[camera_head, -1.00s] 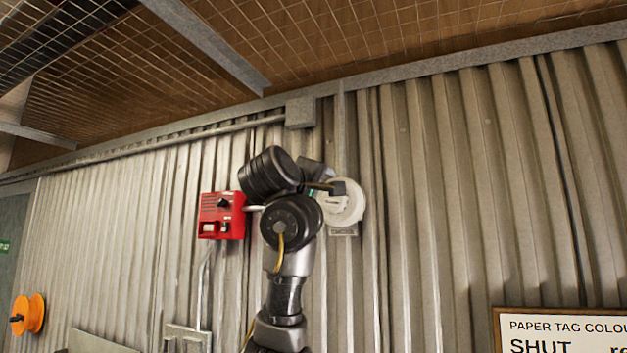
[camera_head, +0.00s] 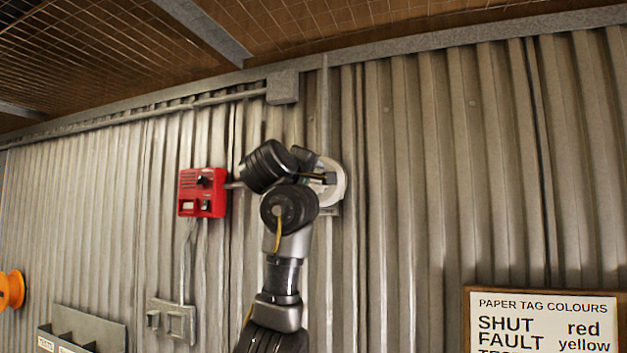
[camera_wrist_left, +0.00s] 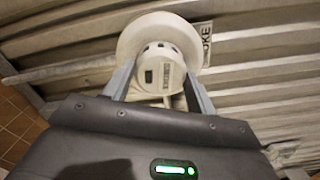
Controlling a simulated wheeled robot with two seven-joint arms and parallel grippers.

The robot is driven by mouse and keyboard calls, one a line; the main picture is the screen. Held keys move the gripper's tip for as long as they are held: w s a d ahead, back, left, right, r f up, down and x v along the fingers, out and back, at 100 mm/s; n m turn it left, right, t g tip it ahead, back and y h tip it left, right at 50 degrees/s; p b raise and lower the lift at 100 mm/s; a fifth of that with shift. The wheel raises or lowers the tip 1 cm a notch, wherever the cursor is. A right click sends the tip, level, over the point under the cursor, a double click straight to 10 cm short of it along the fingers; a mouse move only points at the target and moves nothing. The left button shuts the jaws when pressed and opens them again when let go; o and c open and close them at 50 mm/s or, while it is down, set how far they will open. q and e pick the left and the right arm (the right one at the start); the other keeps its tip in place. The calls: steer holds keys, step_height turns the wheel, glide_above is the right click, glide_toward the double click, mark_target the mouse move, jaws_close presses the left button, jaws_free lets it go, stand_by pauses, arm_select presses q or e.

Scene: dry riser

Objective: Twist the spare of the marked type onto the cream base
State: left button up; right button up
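The cream base (camera_head: 338,188) is a round disc on the corrugated wall, partly hidden behind my left gripper (camera_head: 328,178) in the head view. In the left wrist view the base (camera_wrist_left: 135,35) shows as a wide pale disc. A white detector head (camera_wrist_left: 160,68) with a dark window and a small printed label sits against its face. My left gripper's (camera_wrist_left: 160,88) two grey fingers lie along opposite sides of the head and appear shut on it. Whether the head is locked into the base cannot be told. My right gripper is not in view.
A red call box (camera_head: 203,192) is on the wall left of the base. A sign (camera_head: 545,325) of paper tag colours hangs at lower right, a grey holder (camera_head: 85,330) at lower left, an orange reel (camera_head: 10,290) at far left. A label reading "SMOKE" (camera_wrist_left: 200,40) is beside the base.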

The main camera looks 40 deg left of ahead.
arm_select(q)
steer(key=c, duration=0.4)
steer(key=shift+r, duration=0.1)
steer(key=shift+m+b, duration=0.3)
steer(key=shift+m, duration=0.6)
steer(key=o, duration=0.6)
steer(key=shift+m, duration=0.6)
steer(key=o, duration=0.5)
steer(key=shift+w+a, duration=0.1)
steer(key=shift+w, duration=0.15)
steer(key=shift+s, duration=0.1)
